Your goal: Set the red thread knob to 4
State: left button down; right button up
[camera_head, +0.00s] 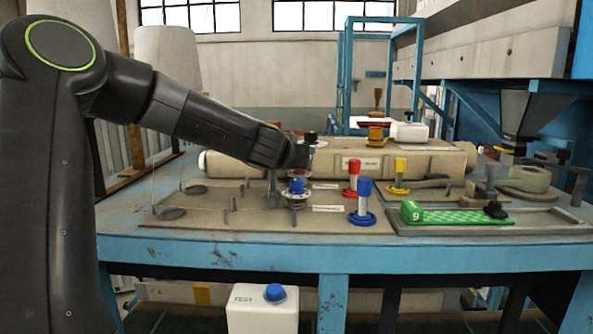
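My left arm reaches in from the left, and its gripper (299,158) is over the middle of the bench, just above and behind a blue-topped knob (297,186) on a round metal base. The gripper's fingers are small and dark, and I cannot tell whether they are open or shut. A red thread spool (354,173) stands upright to the right of the gripper. My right gripper is not in view.
A blue thread spool (364,197) and a yellow one (400,171) stand to the right. A green strip (455,217) marked 9 lies in a grey tray. A long beige roll (430,158) lies behind. The bench's front left (170,245) is clear.

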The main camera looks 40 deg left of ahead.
pick_arm(q)
jog(key=shift+y, duration=0.3)
jog(key=c, duration=1.2)
grip_release()
jog(key=shift+c, duration=0.2)
jog(key=b+v, duration=0.3)
jog(key=v, duration=1.4)
jog(key=shift+r+b, duration=0.25)
jog(key=shift+b, duration=0.05)
jog(key=shift+s, duration=0.1)
